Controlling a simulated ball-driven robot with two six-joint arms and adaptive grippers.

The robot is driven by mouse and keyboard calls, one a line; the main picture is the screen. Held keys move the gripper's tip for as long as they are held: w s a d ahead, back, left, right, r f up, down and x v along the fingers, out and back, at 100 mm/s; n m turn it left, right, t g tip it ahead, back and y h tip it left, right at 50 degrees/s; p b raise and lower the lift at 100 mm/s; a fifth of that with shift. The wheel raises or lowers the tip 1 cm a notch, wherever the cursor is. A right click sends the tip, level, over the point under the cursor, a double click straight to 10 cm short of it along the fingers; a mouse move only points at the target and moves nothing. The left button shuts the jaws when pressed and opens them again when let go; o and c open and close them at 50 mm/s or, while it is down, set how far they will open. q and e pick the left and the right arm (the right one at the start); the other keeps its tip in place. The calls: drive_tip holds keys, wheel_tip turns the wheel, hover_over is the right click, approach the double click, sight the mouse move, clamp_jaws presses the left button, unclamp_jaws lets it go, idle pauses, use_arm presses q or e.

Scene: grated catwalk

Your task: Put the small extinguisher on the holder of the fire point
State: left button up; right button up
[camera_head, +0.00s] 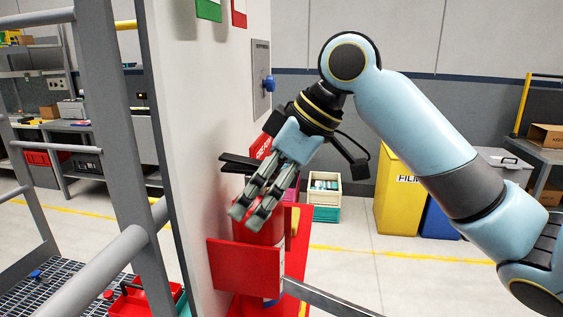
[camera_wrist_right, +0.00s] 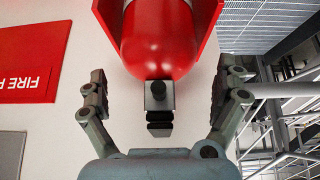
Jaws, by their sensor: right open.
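The small extinguisher (camera_head: 268,234) is a red cylinder standing upright in the red holder (camera_head: 240,268) on the white wall panel. In the right wrist view, the extinguisher (camera_wrist_right: 160,42) sits between the holder's red side walls (camera_wrist_right: 207,14), with its black and grey valve (camera_wrist_right: 160,98) toward me. My right gripper (camera_head: 249,214) is just above the extinguisher; in the right wrist view its open fingers (camera_wrist_right: 163,76) are spread on either side of the valve, with a gap on each side. The extinguisher's lower part is hidden by the holder. My left gripper is out of view.
A red fire sign (camera_wrist_right: 32,62) is on the wall beside the holder. A grey railing (camera_head: 105,260) stands at the left. A yellow bin (camera_head: 400,195) and a crate (camera_head: 325,197) stand behind. Open floor lies to the right of the holder.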

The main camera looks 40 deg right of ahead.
drive_tip(key=b+v, duration=0.1)
drive_tip(key=v, duration=0.8)
drive_tip(key=shift+r, duration=0.2)
drive_tip(key=shift+s, duration=0.15)
